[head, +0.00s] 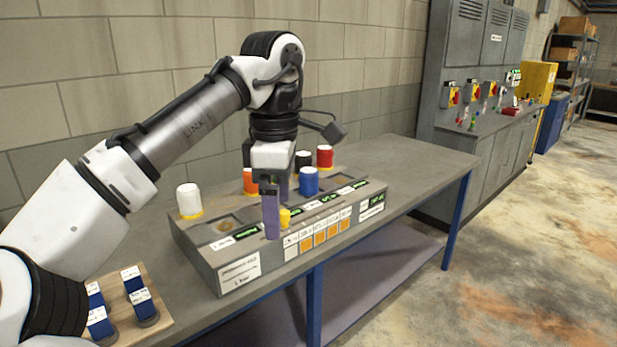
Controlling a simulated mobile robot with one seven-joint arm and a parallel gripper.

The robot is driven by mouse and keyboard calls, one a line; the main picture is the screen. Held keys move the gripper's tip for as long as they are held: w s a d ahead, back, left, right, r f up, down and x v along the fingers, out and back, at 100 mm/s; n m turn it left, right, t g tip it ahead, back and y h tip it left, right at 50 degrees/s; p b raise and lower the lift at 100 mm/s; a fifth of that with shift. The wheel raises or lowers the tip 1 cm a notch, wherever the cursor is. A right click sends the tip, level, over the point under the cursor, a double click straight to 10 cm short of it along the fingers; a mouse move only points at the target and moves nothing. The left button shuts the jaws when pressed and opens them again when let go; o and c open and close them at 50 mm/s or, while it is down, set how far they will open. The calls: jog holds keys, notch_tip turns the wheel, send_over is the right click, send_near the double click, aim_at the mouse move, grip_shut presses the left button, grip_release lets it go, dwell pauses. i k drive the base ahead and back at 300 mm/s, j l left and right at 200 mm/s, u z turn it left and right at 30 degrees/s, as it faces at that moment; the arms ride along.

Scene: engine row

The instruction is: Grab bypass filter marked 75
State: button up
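I cannot read a 75 on any filter, so I cannot tell which one is the bypass filter. A white one (189,199) with a yellow base is at the left of the grey console (205,262). An orange one (250,181), a black one (303,160), a blue one (308,181) and a red one (324,156) stand further right. My gripper (277,205) points down over the console's front part, its purple fingers beside a small yellow piece (285,217). Whether they hold it is hidden.
Several blue blocks with white labels (140,295) stand on a wooden board (155,326) at lower left. The workbench (425,165) is clear to the right. Grey cabinets (450,60) stand beyond.

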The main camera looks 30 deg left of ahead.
aim_at(308, 176)
jog(key=i+j, duration=0.45)
jog(key=i, duration=0.15)
jog(key=i+j, duration=0.4)
jog(key=i, duration=0.2)
jog(key=i+j, duration=0.45)
jog(key=i, duration=0.1)
